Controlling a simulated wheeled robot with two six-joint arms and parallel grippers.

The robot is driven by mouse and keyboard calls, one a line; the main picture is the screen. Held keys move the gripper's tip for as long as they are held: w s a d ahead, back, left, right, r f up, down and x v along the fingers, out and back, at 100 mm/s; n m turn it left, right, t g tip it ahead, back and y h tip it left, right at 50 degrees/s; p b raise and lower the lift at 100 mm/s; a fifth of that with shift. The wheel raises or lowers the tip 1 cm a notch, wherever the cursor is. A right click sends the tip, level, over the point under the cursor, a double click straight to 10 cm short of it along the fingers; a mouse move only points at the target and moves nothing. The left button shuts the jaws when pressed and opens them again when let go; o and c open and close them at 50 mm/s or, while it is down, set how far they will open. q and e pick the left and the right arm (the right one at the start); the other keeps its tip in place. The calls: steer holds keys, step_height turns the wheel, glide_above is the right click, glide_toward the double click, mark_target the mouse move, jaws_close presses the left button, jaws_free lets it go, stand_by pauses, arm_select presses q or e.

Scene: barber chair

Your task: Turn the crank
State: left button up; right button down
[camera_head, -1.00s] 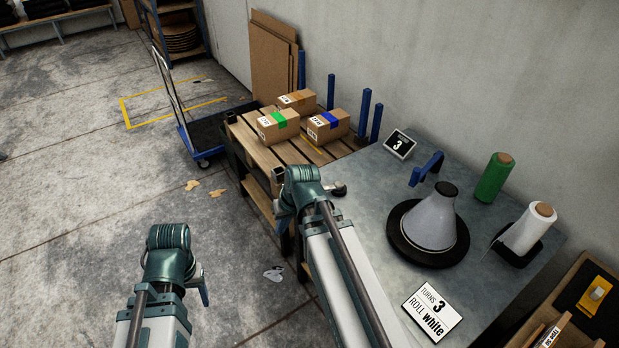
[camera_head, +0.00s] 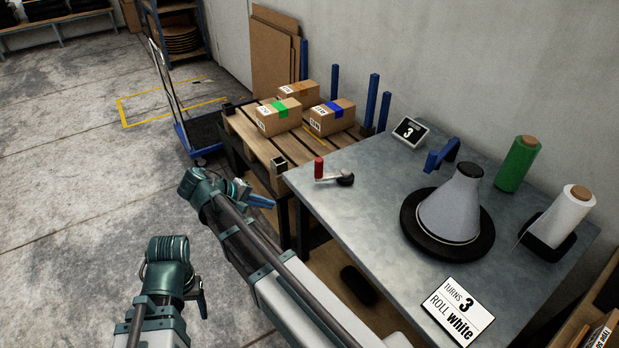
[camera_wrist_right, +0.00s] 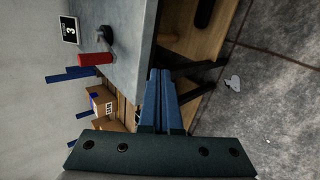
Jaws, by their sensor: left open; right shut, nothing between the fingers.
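The crank has a red upright handle (camera_head: 319,168) on a metal arm, joined to a black hub (camera_head: 344,179) at the left corner of the grey table. The red handle also shows in the right wrist view (camera_wrist_right: 95,59), upper left of my fingers. My right gripper (camera_head: 262,201) is left of the table edge, apart from the crank; its blue fingers (camera_wrist_right: 161,74) are shut and empty. My left gripper (camera_head: 202,302) is low over the floor side, far from the crank, its fingers mostly hidden behind its wrist.
A grey cone on a black turntable (camera_head: 410,238), a blue bracket (camera_head: 442,155), green roll (camera_head: 517,163) and white roll (camera_head: 560,217) stand on the table (camera_head: 375,215). A small display (camera_head: 410,132) reads 3. A card (camera_head: 458,311) reads "TURNS 3 ROLL white". A pallet with boxes (camera_head: 332,117) lies behind.

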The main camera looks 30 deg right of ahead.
steer(key=w+d+r+m+g+h+b, duration=0.1)
steer(key=w+d+m+g+h+b, duration=0.15)
steer(key=w+d+h+b, duration=0.8)
steer(key=d, duration=0.3)
steer(key=w+d+y, duration=0.1)
steer(key=d, duration=0.3)
steer(key=w+d+y+b, duration=0.1)
steer(key=d, duration=0.2)
steer(key=shift+d+m, duration=0.25)
steer(key=shift+d, duration=0.15)
steer(key=s, duration=0.1)
steer(key=s+a, duration=0.1)
steer(key=shift+s+a, duration=0.3)
arm_select(q)
step_height(320, 180, down, 14)
arm_select(e)
steer(key=shift+s+a, duration=0.25)
steer(key=shift+s, duration=0.2)
arm_select(q)
steer(key=shift+w, duration=0.1)
